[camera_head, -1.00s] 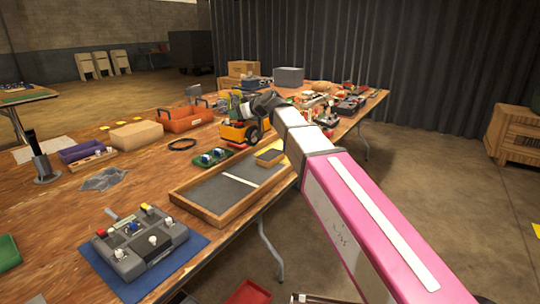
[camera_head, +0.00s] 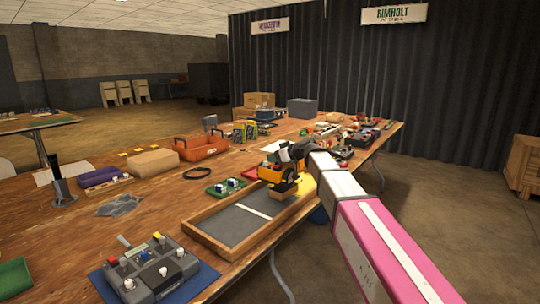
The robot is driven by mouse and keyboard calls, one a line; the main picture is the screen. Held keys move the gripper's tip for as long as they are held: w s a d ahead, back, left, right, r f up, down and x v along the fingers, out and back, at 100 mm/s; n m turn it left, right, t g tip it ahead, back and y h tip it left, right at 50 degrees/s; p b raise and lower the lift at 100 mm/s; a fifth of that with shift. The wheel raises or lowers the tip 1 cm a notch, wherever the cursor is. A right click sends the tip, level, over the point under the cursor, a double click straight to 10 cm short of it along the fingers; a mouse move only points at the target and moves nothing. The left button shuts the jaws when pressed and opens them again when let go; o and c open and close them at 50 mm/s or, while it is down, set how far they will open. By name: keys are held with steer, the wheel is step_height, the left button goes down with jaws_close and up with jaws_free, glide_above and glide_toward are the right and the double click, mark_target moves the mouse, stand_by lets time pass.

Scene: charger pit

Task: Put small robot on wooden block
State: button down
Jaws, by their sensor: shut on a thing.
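The small robot (camera_head: 275,173), orange-yellow with dark wheels, is at the end of my pink and white arm. My gripper (camera_head: 291,155) is shut on its upper part; the fingertips are mostly hidden by the dark wrist and the small robot. The wooden block (camera_head: 283,188) shows just below the small robot, at the far right end of the wood-framed tray. The small robot hides part of the block. I cannot tell whether the two are touching.
The wood-framed tray (camera_head: 205,231) has a bare dark floor with a white stripe. A grey control box (camera_head: 152,268) stands at the near left. A green board (camera_head: 225,187), an orange toolbox (camera_head: 201,147) and a cardboard box (camera_head: 152,162) lie beyond. The table's right edge is close.

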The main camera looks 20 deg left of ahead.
steer(key=shift+f, duration=2)
steer(key=shift+f, duration=0.1)
steer(key=c, duration=0.6)
jaws_free()
steer(key=shift+f, duration=0.1)
steer(key=shift+o, duration=0.2)
